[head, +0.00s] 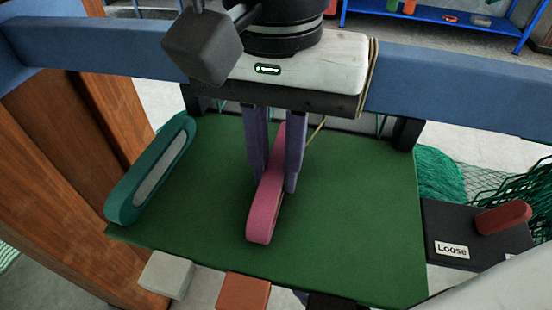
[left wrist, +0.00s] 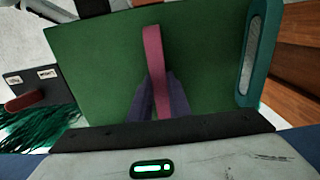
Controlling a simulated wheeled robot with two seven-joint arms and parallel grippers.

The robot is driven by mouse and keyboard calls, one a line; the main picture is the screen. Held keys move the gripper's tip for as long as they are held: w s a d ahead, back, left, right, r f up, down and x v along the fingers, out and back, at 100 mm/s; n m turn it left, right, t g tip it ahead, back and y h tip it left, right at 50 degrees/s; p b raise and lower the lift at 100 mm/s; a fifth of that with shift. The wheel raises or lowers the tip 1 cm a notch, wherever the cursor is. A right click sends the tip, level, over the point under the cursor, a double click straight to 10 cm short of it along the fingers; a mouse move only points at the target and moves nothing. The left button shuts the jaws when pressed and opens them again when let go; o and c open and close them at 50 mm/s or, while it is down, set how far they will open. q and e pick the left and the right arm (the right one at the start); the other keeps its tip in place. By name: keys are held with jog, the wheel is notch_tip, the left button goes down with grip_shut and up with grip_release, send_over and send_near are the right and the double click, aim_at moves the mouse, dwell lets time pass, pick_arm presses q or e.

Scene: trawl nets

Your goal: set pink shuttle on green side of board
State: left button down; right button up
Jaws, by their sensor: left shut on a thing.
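The pink shuttle (head: 265,205) is a long, rounded bar. My left gripper (head: 272,185) is shut on it, with a purple finger on each side. In the left wrist view the pink shuttle (left wrist: 155,60) stands between the fingers of my left gripper (left wrist: 160,95). The shuttle is over the plain green surface of the board (head: 360,210), which also shows in the left wrist view (left wrist: 210,70). I cannot tell whether the shuttle touches the board. My right gripper is not in view.
A teal shuttle (head: 125,195) with a grey middle lies along the board's left edge. A dark panel (head: 440,225) labelled "Loose" with a red handle (head: 503,217) is at right, near green netting (head: 440,172). Grey (head: 166,274) and orange (head: 242,290) blocks line the front edge.

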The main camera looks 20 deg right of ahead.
aim_at(277, 166)
pick_arm(q)
jog(key=shift+f, duration=0.1)
jog(key=c, duration=1.7)
grip_release()
jog(key=shift+o, duration=0.2)
notch_tip(277, 166, up, 12)
jog(key=shift+r+p, duration=0.2)
jog(key=shift+p, duration=0.1)
